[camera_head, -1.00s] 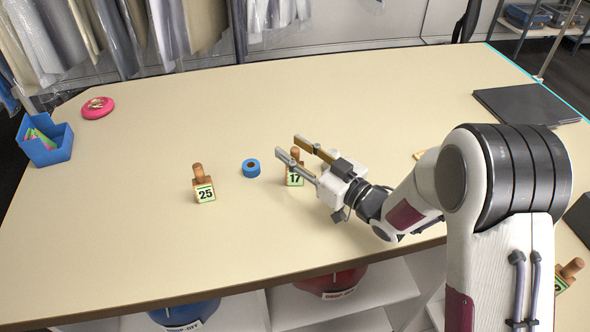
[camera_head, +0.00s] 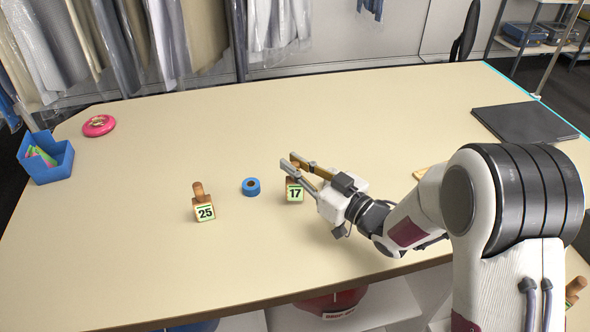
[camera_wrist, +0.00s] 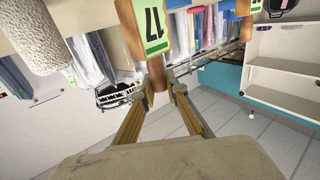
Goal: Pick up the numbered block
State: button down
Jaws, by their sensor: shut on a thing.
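The wooden block labelled 17 (camera_head: 294,194) is on the table near the middle, its black number on a green-bordered label. My gripper (camera_head: 294,163) reaches it from the right, and its fingers are shut on the block's knob. In the wrist view, the fingertips (camera_wrist: 157,80) pinch the round wooden knob (camera_wrist: 155,73), with the 17 label (camera_wrist: 153,25) upside down above. Whether the block touches the table is hard to tell. A second wooden block labelled 25 (camera_head: 204,212) stands upright to the left, apart from my gripper.
A blue tape roll (camera_head: 251,187) lies between the two blocks. A blue bin (camera_head: 50,172) and a pink round thing (camera_head: 98,125) are at the far left. A dark flat folder (camera_head: 525,122) lies at the right. Another wooden block (camera_head: 574,288) is partly visible at lower right.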

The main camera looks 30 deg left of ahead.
jog(key=shift+r, duration=4.35)
jog(key=shift+w+d, duration=0.1)
